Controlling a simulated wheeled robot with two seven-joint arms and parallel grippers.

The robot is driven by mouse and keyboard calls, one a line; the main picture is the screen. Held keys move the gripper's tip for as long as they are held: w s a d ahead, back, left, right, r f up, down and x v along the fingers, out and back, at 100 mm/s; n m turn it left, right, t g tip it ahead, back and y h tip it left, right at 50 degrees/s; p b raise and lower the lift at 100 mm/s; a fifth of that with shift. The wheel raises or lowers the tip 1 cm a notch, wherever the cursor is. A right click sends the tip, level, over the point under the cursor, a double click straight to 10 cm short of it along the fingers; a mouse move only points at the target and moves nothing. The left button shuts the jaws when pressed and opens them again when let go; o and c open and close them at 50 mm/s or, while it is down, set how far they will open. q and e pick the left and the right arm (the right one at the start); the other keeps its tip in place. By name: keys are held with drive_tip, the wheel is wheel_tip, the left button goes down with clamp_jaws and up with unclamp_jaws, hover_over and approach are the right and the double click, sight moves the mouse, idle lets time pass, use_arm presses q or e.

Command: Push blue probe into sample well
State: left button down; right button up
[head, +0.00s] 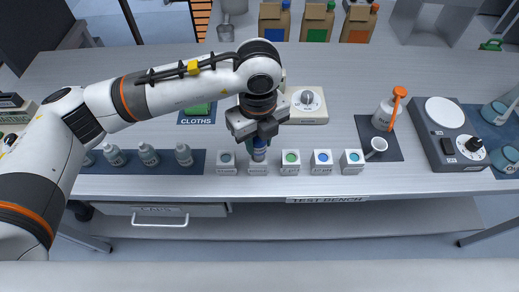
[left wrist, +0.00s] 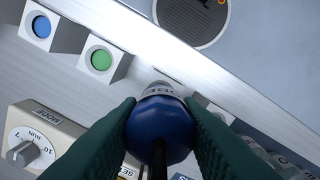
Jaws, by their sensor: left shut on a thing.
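A blue probe (head: 259,154) stands about upright under my left gripper (head: 258,138), which is shut on it. In the left wrist view the probe's round blue body (left wrist: 160,118) sits between my two dark green fingers. Its lower end is at the white sample well block (head: 258,168) in the front row. The block shows only partly below the probe, and I cannot tell how deep the tip sits in it. My right gripper is not in either view.
Close beside it stand a white block with a grey-green top (head: 226,168) and blocks with green (head: 290,168), blue (head: 322,168) and teal tops. A cream dial box (head: 308,104) is behind. Bottles stand left on a blue mat; a hot plate (head: 448,130) is right.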

use_arm(q)
drive_tip(key=shift+r+p, duration=1.15)
drive_tip(key=shift+r, duration=1.2)
